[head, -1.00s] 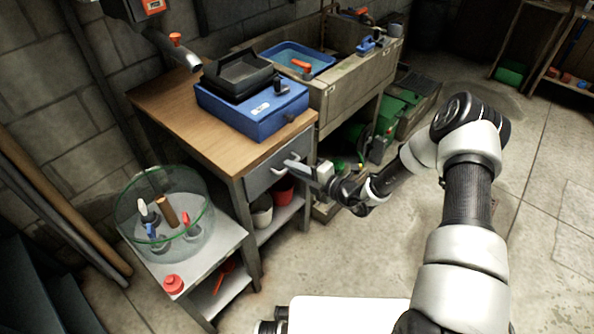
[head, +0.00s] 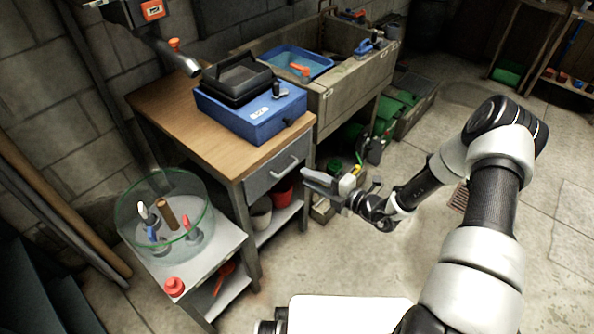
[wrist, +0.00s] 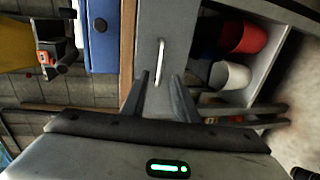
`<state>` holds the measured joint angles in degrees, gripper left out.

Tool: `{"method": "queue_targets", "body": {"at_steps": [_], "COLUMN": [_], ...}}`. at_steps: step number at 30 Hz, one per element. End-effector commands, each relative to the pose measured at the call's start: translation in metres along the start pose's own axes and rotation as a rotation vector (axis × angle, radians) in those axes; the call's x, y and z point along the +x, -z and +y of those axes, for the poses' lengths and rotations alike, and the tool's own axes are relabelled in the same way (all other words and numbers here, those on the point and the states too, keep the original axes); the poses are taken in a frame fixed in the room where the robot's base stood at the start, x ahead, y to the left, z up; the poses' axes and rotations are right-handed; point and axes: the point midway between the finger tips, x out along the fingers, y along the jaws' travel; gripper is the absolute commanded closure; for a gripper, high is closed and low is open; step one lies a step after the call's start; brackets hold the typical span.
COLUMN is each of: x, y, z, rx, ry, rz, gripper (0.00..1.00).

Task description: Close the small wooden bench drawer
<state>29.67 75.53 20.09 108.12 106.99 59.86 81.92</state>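The small bench drawer (head: 270,175) has a grey front with a pale bar handle (head: 284,167) and sits under the wooden bench top (head: 180,110). Its front looks flush with the bench frame. My gripper (head: 308,178) is in front of the drawer, to the right of the handle and apart from it. In the wrist view the handle (wrist: 161,62) stands upright in the picture, ahead of my two fingers (wrist: 160,85).
A blue case (head: 250,112) stands on the bench top. A low side table (head: 200,262) with a glass bowl (head: 130,212) is at the left. A red pot (head: 283,195) is on the shelf below the drawer. Open floor (head: 390,265) lies to the right.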

Motion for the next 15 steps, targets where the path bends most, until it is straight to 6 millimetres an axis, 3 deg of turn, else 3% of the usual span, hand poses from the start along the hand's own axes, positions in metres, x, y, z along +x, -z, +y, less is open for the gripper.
{"method": "queue_targets", "body": {"at_steps": [6,15], "x": [-0.053,-0.089], "y": [-0.001,0.0], "z": [0.002,0.001], "rx": [0.001,0.0], "ry": [-0.001,-0.002], "rz": [-0.003,0.0], "gripper": [0.73,0.73]}}
